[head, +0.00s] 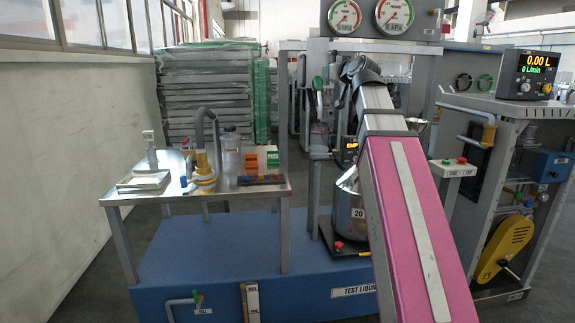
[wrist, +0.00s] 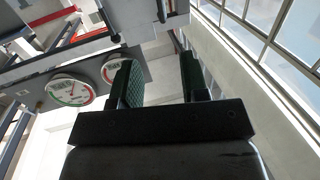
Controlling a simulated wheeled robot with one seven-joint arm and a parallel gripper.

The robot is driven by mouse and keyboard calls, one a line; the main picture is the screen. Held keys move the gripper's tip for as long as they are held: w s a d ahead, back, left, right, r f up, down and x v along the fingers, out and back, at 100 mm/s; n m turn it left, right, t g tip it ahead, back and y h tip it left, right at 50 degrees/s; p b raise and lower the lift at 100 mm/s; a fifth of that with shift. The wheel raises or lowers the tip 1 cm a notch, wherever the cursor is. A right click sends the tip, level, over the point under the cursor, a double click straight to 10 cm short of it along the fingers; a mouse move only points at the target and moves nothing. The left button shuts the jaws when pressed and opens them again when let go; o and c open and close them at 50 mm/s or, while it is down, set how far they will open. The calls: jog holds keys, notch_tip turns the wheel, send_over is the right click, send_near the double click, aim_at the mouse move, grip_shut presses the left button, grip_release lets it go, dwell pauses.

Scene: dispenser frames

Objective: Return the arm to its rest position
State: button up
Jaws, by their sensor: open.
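My gripper (wrist: 160,82) shows in the wrist view with its two dark fingers apart and nothing between them. One finger has a green ribbed pad. The wrist view looks upward, past the fingers to a pale wall, windows and round gauges. In the head view my pink and grey arm rises from the lower right to a dark joint near the picture's middle top. My fingers cannot be made out clearly there.
A steel table (head: 112,196) with bottles and a brass-coloured fitting stands at left. A metal pot (head: 349,215) is partly hidden behind my arm. Pressure gauges (head: 344,16) hang above, also in the wrist view (wrist: 69,91). A metal cart (head: 520,108) with a flow display stands at right.

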notch_tip(320, 180, down, 41)
jog(key=d+m+g+h, duration=0.1)
jog(key=m+g+h, duration=0.15)
jog(key=g, duration=0.55)
jog(key=s+d+f+g+h, duration=0.1)
jog(key=s+f+g, duration=0.3)
jog(key=s+f, duration=0.5)
jog(key=s+d+f+m+g+h, duration=0.1)
jog(key=s+f+g, duration=0.3)
jog(key=s+f, duration=0.5)
notch_tip(320, 180, down, 11)
jog(key=shift+s+d+f+g+h, duration=0.1)
jog(key=shift+s+d+g+h, duration=0.25)
jog(key=shift+d+h, duration=0.25)
